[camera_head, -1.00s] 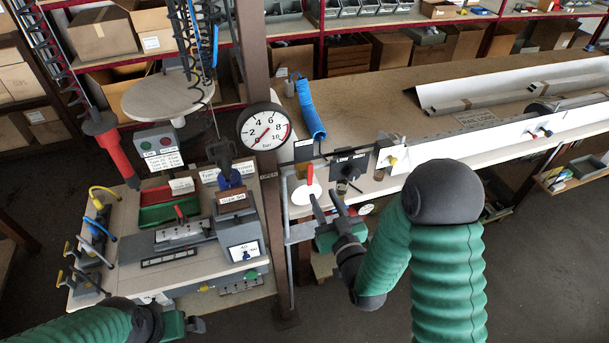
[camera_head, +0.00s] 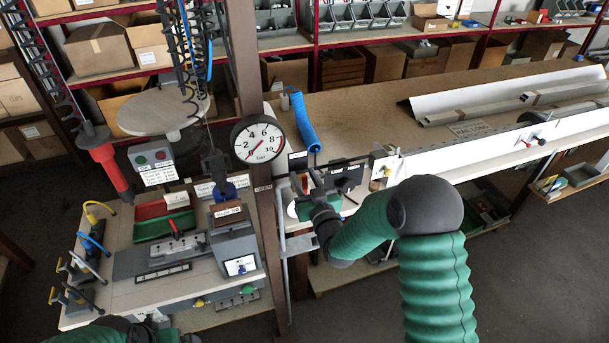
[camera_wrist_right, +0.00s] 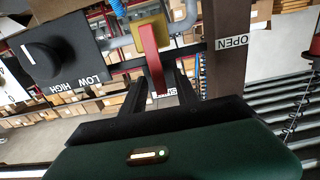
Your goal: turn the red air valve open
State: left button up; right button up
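The red valve lever (camera_wrist_right: 152,58) stands in front of a yellow plate (camera_wrist_right: 165,28) on a grey pipe in the right wrist view. A label reading OPEN (camera_wrist_right: 232,42) is to its right. My right gripper (camera_wrist_right: 158,78) has its two fingers apart, one on each side of the lever's lower end; I cannot tell whether either touches it. In the head view my right gripper (camera_head: 308,181) is at the bench edge beneath the gauge's right side and hides most of the valve. My left gripper (camera_head: 188,339) is cut off at the bottom edge.
A black panel with a LOW/HIGH knob (camera_wrist_right: 42,58) is close to the left of the lever. A dark post (camera_head: 257,170) and a round pressure gauge (camera_head: 257,139) stand left of my right gripper. A blue coiled hose (camera_head: 306,122) lies behind.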

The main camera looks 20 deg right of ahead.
jog(key=shift+s, duration=0.1)
jog(key=shift+c, duration=0.2)
grip_shut()
dwell(1.1)
